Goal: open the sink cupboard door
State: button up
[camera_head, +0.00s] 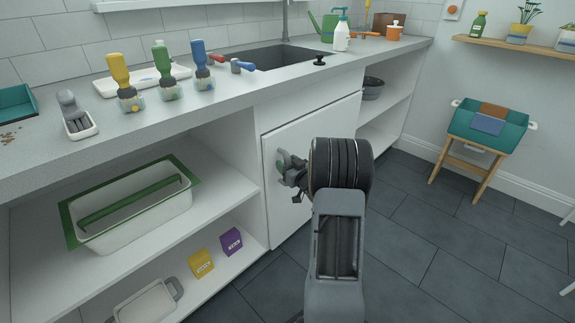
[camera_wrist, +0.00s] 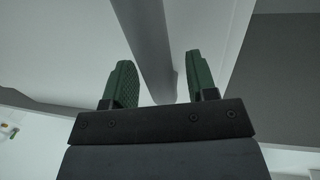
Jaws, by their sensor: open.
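The white sink cupboard door (camera_head: 300,135) is below the sink and looks shut, flush with the cabinet front. My gripper (camera_head: 284,166) is at the door's left part, with my wrist covering much of the door's middle. In the wrist view, the two green fingers of my gripper (camera_wrist: 161,78) are apart. A grey bar (camera_wrist: 153,45), which looks like the door's handle, runs between them. The fingers do not look closed on it; I cannot tell whether either touches it. In the head view the handle is mostly hidden behind my gripper.
Left of the door, open shelves hold a white bin with a green rim (camera_head: 150,225) and small boxes (camera_head: 201,264). The counter (camera_head: 225,92) above carries bottles and tools. A wooden stand with a teal tray (camera_head: 500,133) is at the right. The tiled floor (camera_head: 430,240) before the door is clear.

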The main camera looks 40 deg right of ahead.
grip_shut()
dwell(0.4)
